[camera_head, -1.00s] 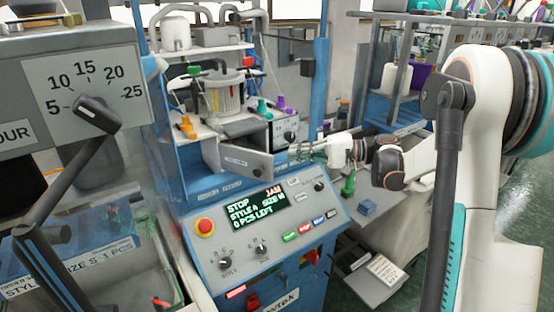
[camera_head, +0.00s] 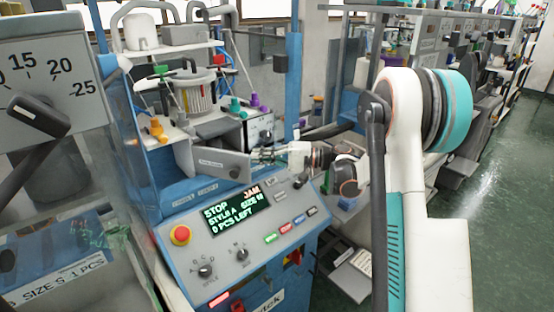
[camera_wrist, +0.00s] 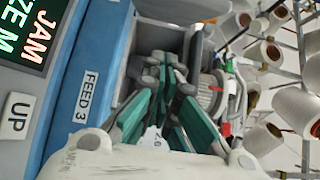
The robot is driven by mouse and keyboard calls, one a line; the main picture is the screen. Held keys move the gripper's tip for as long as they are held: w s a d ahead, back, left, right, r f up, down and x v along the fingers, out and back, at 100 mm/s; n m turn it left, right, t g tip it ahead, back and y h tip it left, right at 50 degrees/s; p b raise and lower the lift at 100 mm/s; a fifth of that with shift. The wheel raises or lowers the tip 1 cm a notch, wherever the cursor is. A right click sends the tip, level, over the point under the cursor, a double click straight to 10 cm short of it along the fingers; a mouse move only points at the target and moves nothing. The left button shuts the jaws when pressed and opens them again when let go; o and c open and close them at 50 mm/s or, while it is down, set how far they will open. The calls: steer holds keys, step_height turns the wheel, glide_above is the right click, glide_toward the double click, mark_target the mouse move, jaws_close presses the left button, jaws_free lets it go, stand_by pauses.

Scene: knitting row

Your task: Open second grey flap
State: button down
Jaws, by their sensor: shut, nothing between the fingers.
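A grey flap (camera_head: 222,163) with a small label stands on the blue machine, above its sloped panel. My gripper (camera_head: 258,155) is at the right end of this flap, its fingers shut and empty. Whether they touch it cannot be told. In the wrist view my teal-and-grey fingers (camera_wrist: 165,80) are closed together beside the blue strip marked FEED 3 (camera_wrist: 87,95). A grey plate shows behind them, partly hidden. I cannot tell which flap is the second one.
The control panel (camera_head: 240,238) shows JAM on its screen (camera_head: 236,213), with a red stop button (camera_head: 181,235). Yarn cones (camera_wrist: 297,107) stand at the right of the wrist view. A clear cover is at the left; green floor (camera_head: 500,200) is open at the right.

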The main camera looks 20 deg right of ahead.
mark_target(240, 174)
steer(key=shift+s+a+b, duration=0.35)
steer(key=shift+s+a, duration=1.1)
steer(key=shift+s, duration=0.05)
steer(key=s+a+m+t+h, duration=0.1)
steer(key=s+a+m+t+b, duration=0.1)
steer(key=s+a, duration=0.1)
steer(key=s+a+m+t+h, duration=0.1)
steer(key=s, duration=0.1)
steer(key=shift+s+a+t+h, duration=0.2)
steer(key=shift+t+h, duration=0.1)
steer(key=shift+t, duration=0.1)
steer(key=shift+s+a+b, duration=0.5)
steer(key=shift+s+a, duration=0.35)
steer(key=shift+a, duration=0.3)
